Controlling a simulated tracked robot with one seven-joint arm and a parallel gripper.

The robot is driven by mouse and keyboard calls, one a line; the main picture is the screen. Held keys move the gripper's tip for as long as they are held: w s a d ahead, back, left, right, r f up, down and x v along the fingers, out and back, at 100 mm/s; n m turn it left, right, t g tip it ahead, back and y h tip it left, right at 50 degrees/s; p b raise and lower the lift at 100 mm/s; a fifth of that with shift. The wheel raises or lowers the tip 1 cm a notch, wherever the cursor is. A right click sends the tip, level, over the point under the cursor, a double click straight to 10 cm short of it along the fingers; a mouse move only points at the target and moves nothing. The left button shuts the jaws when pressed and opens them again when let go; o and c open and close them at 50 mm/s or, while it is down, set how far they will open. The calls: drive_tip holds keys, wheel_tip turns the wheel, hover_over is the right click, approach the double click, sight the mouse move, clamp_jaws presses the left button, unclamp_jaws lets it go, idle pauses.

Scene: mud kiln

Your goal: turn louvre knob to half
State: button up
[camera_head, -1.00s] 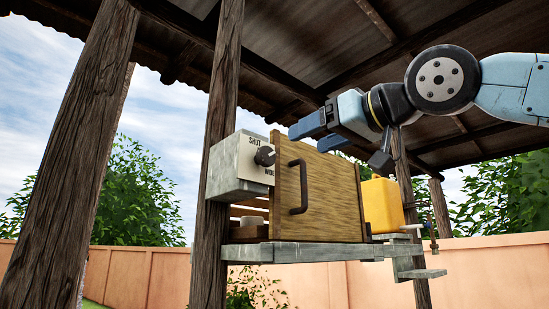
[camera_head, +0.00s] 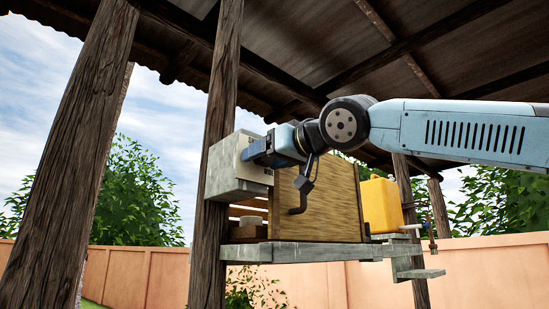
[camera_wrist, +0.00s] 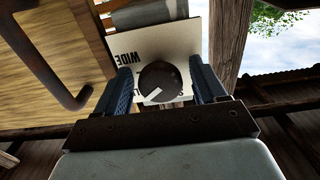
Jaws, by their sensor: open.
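The louvre knob (camera_wrist: 161,83) is dark and round with a white pointer mark, which points toward the lower left in the wrist view. It sits on a white plate (camera_wrist: 185,42) with black lettering; "WIDE" reads upside down there and the other words are partly covered. The plate is on the grey box (camera_head: 226,168) fixed to a wooden post. My gripper (camera_head: 249,153) is in front of the plate and hides the knob in the head view. In the wrist view my gripper (camera_wrist: 161,78) is open, one finger on each side of the knob. I cannot tell whether either finger touches it.
A wooden panel (camera_head: 325,210) with a dark bar handle (camera_head: 298,210) stands right of the box, close under my wrist. A grey shelf (camera_head: 300,253) carries it. A yellow container (camera_head: 381,205) stands farther right. The wooden post (camera_head: 220,120) is close on the left.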

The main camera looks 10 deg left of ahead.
drive_tip(key=shift+w+a, duration=0.15)
drive_tip(key=shift+a, duration=0.05)
drive_tip(key=shift+c, duration=0.2)
drive_tip(key=c, duration=0.9)
